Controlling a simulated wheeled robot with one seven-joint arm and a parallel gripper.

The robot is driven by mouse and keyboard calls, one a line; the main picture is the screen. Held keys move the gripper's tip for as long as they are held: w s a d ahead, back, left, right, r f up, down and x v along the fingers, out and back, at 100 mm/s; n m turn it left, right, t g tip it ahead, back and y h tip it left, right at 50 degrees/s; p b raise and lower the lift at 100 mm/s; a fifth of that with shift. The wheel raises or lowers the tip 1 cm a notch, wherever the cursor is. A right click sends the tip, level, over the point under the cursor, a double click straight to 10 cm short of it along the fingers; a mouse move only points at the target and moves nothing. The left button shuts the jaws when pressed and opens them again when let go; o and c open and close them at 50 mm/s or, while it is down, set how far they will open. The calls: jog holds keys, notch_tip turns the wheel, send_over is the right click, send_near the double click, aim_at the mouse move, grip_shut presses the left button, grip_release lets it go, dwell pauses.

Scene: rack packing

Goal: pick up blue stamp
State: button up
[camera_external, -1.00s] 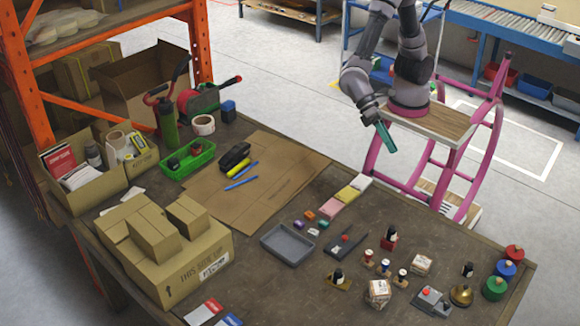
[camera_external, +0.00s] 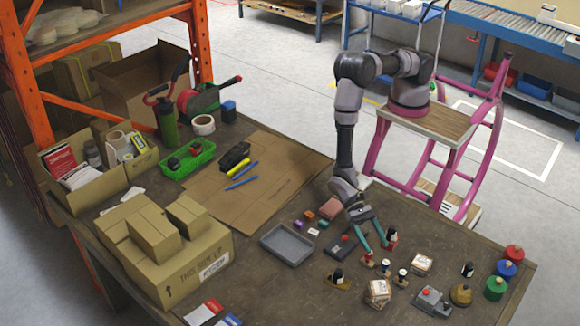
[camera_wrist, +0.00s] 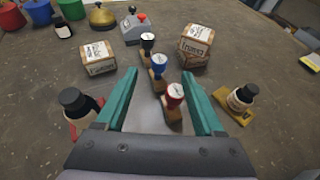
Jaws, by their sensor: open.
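The blue stamp (camera_wrist: 158,66) has a round blue handle with a white top on a wooden base. It stands in the middle of a row of three stamps, between a red stamp (camera_wrist: 173,98) and a dark-handled stamp (camera_wrist: 147,45). It also shows in the external view (camera_external: 386,267). My gripper (camera_wrist: 159,75) is open and points down toward the row. In the wrist view the red stamp appears between its teal fingers, and the blue stamp lies around fingertip level. In the external view the fingers (camera_external: 378,247) reach the near stamps; contact cannot be told.
A black-capped bottle with a red label (camera_wrist: 78,112) stands close to the left finger. Another bottle (camera_wrist: 238,100) stands on a yellow pad at right. Two labelled boxes (camera_wrist: 97,58) (camera_wrist: 196,42) flank the row. A grey tray (camera_external: 287,262) lies at left in the external view.

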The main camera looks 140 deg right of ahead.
aim_at(386, 262)
jog(key=x, duration=0.8)
jog(key=shift+f, duration=0.25)
jog(key=shift+s, duration=0.1)
grip_shut()
